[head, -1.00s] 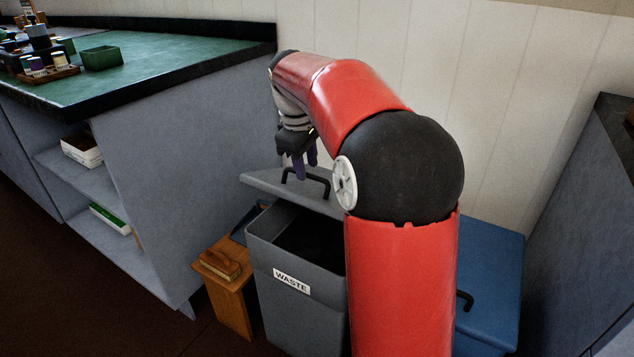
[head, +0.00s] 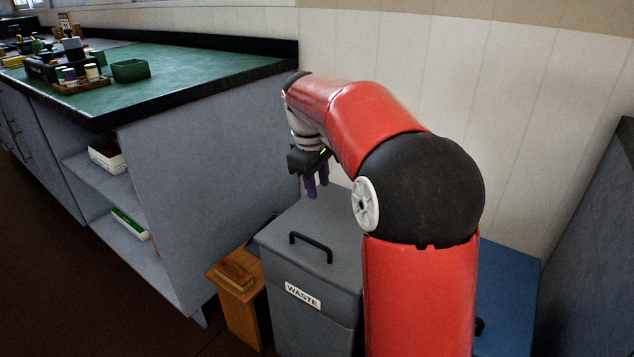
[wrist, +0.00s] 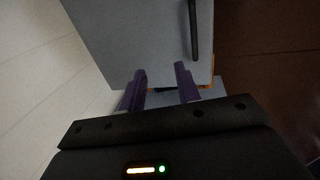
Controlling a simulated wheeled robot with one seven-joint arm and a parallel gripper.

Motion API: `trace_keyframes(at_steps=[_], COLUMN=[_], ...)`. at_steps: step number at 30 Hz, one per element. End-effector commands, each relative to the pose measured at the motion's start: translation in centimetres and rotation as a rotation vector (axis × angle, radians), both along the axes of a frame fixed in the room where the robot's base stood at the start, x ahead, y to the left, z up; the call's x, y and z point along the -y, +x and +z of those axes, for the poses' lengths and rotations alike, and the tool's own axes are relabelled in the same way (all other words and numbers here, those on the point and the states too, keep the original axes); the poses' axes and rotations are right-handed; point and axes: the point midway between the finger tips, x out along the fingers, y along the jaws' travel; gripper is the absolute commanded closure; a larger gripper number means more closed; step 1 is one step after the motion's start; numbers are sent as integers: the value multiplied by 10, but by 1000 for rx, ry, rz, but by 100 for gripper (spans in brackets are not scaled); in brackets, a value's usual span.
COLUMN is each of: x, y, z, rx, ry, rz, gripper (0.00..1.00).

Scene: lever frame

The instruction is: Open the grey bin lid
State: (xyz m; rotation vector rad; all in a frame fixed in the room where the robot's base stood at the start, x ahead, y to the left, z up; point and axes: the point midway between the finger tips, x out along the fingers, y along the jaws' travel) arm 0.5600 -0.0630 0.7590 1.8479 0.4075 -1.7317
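The grey waste bin (head: 300,315) stands on the floor with a "WASTE" label on its front. Its grey lid (head: 335,240) lies down flat over the bin. A black bar handle (head: 310,247) sits near the lid's front edge; it also shows in the wrist view (wrist: 193,30). My gripper (head: 317,192) hangs above the back left part of the lid, behind the handle and apart from it. In the wrist view my gripper (wrist: 161,72) has its two purple fingers apart, with nothing between them. My arm hides the bin's right side.
A wooden stand (head: 238,312) with a brush-like block on it is close to the bin's left. A blue bin (head: 508,300) stands at the right, partly behind my arm. The green-topped counter (head: 180,72) is at left and the wall behind.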

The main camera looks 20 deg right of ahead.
Motion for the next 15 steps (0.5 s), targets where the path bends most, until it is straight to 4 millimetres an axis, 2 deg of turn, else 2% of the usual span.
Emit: trace_keyframes(at_steps=[3,15], x=[1,3], y=[1,3], z=[12,36], rx=[0,0], ry=[0,0], rz=[0,0], gripper=[67,67])
